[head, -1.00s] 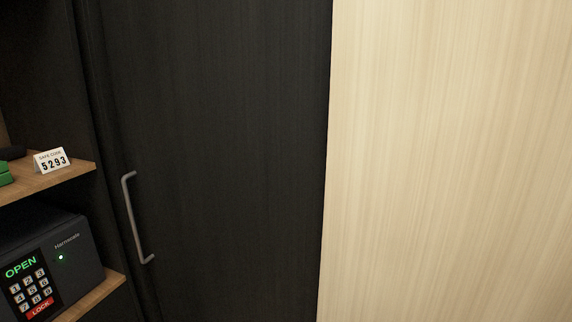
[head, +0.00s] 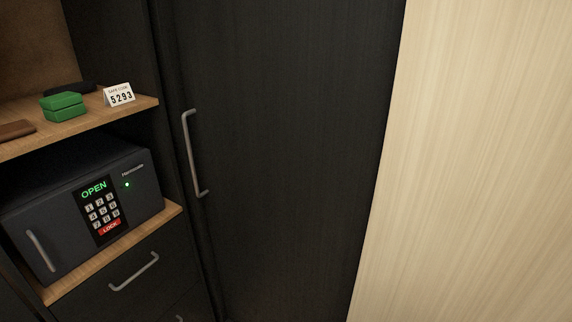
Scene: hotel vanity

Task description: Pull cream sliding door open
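The cream sliding door (head: 480,170) is a pale wood-grain panel filling the right side of the head view. Its left edge meets or overlaps a dark panel (head: 290,150). No handle shows on the visible part of the cream door, and its right edge is out of frame. The dark panel carries a grey vertical bar handle (head: 194,155) near its left edge. Neither of my grippers is in view.
At left, an open shelf (head: 130,109) holds a green box (head: 63,107), a brown flat item (head: 15,129) and a "5293" card (head: 120,95). Below are a dark safe (head: 60,195) reading OPEN and a drawer with a grey handle (head: 134,271).

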